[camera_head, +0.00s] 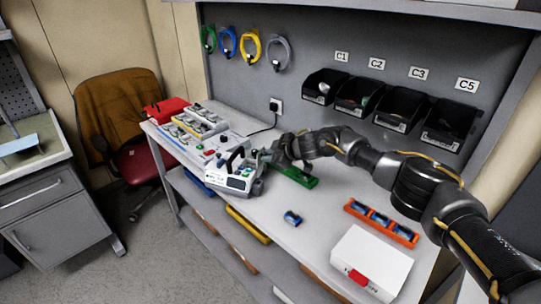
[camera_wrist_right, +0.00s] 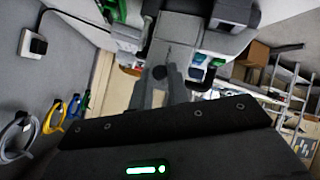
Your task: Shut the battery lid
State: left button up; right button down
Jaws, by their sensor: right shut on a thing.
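My right gripper (camera_head: 272,156) is at the pump's right side. In the wrist view its two fingers (camera_wrist_right: 160,84) are close together on the edge of a grey panel, which looks like the battery lid (camera_wrist_right: 178,38). The lid stands out from the pump's white body. The battery bay is hidden in the head view. My left gripper is not in view.
A green tray (camera_head: 298,177) lies right of the pump, under my right wrist. A blue battery (camera_head: 292,218) lies in front. An orange rack (camera_head: 382,222) of batteries and a white box (camera_head: 370,262) stand at the right. Dark bins (camera_head: 398,106) hang on the back panel.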

jog(key=shift+f, duration=0.1)
jog(key=c, duration=1.3)
grip_release()
pick_arm(q)
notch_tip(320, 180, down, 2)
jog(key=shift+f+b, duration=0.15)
jog(key=shift+b, duration=1)
pick_arm(e)
jog(key=v, duration=1.1)
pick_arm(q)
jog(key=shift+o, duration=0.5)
pick_arm(e)
jog(key=shift+a, duration=0.1)
